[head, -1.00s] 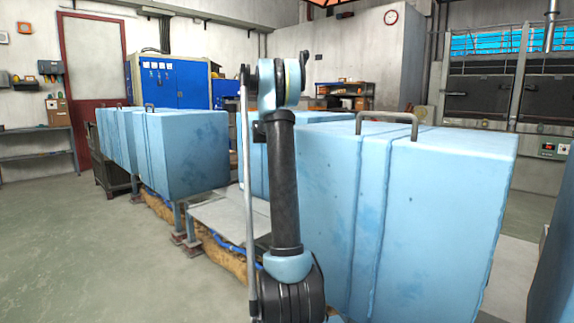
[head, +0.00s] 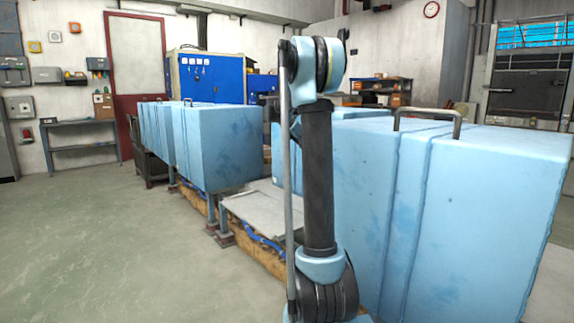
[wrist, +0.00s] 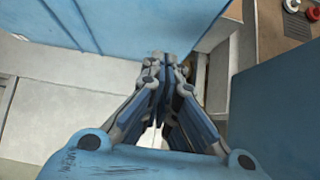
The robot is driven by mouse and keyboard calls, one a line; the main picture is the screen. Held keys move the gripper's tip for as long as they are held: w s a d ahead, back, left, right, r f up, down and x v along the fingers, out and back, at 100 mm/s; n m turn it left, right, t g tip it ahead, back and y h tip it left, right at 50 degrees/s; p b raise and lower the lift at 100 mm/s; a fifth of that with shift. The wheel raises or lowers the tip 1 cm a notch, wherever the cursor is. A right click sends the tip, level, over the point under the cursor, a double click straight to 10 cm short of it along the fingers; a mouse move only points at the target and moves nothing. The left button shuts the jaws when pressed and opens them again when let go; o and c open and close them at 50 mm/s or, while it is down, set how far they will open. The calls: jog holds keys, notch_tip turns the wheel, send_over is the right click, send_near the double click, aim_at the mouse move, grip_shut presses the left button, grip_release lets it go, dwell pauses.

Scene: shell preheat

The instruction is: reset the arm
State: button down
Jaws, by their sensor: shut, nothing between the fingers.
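In the head view my arm stands folded upright at the middle, with its black tube and light-blue joints in front of the blue blocks. My gripper shows only in the wrist view (wrist: 163,62), where its fingers are drawn together at the tips with nothing between them. A blue block surface (wrist: 130,20) lies beyond the fingertips; I cannot tell whether they touch it. In the head view my gripper is not visible.
A large blue block with a handle (head: 480,190) stands close on the right. More blue blocks (head: 220,145) stand left of centre, with a low grey slab (head: 255,208) between. A blue cabinet (head: 208,78) and red-framed door (head: 138,55) are behind. The floor (head: 110,240) at left is clear.

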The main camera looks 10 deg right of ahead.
jog(key=s+a+f+m+y, duration=0.2)
jog(key=s+a+f+m, duration=0.3)
jog(key=s, duration=0.6)
jog(key=s+a+m+g+y, duration=0.1)
jog(key=s+a+m+y, duration=0.15)
jog(key=s+a, duration=0.6)
jog(key=s+a+f+m+y, duration=0.1)
jog(key=s+a+f+m, duration=0.3)
jog(key=s, duration=0.9)
jog(key=s+d+f+m+y, duration=0.1)
jog(key=s+f+m, duration=0.4)
jog(key=s, duration=0.5)
jog(key=s+d+f+m+g+y, duration=0.1)
jog(key=s+f+m, duration=0.5)
jog(key=s+f, duration=0.4)
jog(key=shift+s+f, duration=0.3)
jog(key=shift+s, duration=0.05)
jog(key=shift+d+m, duration=0.1)
jog(key=shift+m, duration=0.15)
